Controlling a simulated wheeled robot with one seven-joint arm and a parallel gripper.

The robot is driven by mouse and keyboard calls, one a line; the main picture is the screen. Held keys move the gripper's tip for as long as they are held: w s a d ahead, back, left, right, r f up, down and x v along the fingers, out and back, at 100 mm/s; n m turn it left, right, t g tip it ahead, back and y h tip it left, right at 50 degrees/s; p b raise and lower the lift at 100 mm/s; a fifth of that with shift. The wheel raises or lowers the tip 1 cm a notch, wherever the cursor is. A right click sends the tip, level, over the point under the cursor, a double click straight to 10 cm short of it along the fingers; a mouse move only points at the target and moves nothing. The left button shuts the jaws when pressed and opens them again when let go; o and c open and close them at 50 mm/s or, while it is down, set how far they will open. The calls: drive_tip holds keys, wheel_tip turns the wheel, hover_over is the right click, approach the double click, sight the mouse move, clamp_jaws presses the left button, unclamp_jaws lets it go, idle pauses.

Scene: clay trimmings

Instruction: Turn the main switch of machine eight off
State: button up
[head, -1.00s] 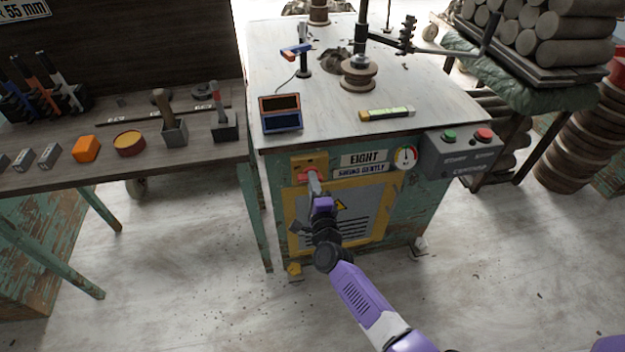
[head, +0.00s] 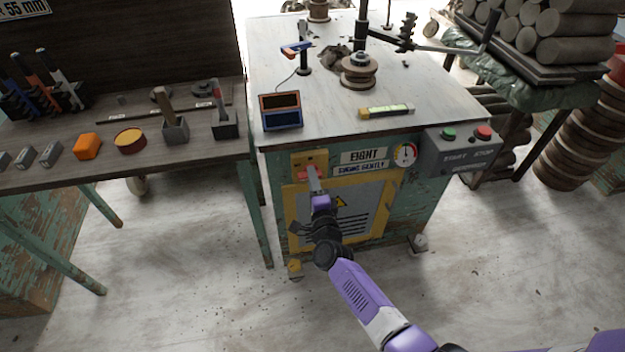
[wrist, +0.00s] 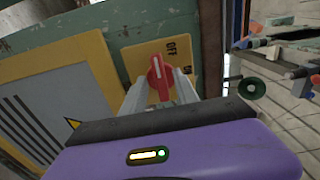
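Machine eight (head: 405,215) is a worn green cabinet with a pale top and an "EIGHT" sign (head: 364,156). Its main switch is a red handle (wrist: 159,78) on a yellow plate (wrist: 140,58) marked OFF and ON; it shows small in the head view (head: 304,173). In the wrist view the handle's white line points roughly to the picture's top, just left of the OFF mark. My gripper (wrist: 160,92) has its two pale fingers on either side of the handle and looks shut on it. In the head view my gripper (head: 314,182) partly covers the switch and plate.
A grey box with green and red buttons (head: 462,150) sticks out at the machine's front right corner, next to a round gauge (head: 405,155). A workbench (head: 120,170) with tools stands left. A yellow-framed vent panel (head: 290,215) lies below the switch. The floor in front is open.

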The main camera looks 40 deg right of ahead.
drive_tip(key=p+v, duration=0.1)
drive_tip(key=v, duration=0.6)
drive_tip(key=shift+s+a+p, duration=0.25)
drive_tip(key=shift+s+p, duration=0.05)
idle(0.6)
